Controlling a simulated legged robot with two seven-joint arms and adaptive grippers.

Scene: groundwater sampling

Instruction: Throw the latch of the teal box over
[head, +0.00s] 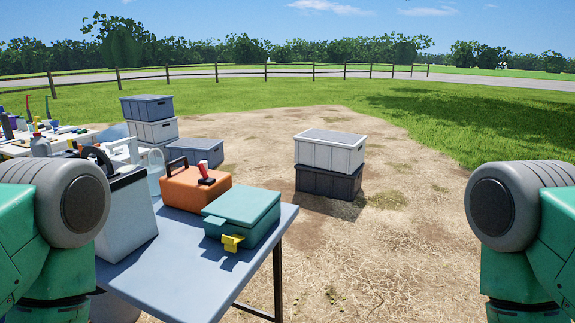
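The teal box (256,206) sits on the right part of the blue-grey table with its lid down. Its yellow latch (232,243) sticks out from the front side, near the lower left of the box. From this view I cannot tell exactly how the latch is set. My two arms show only as green and grey links at the left and right edges. Neither gripper is in view.
An orange case (190,190) with a red-handled part on top stands just left of the teal box. A grey-white container (127,215) stands further left. The front of the table (185,283) is bare. Stacked crates (328,155) stand on the ground behind.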

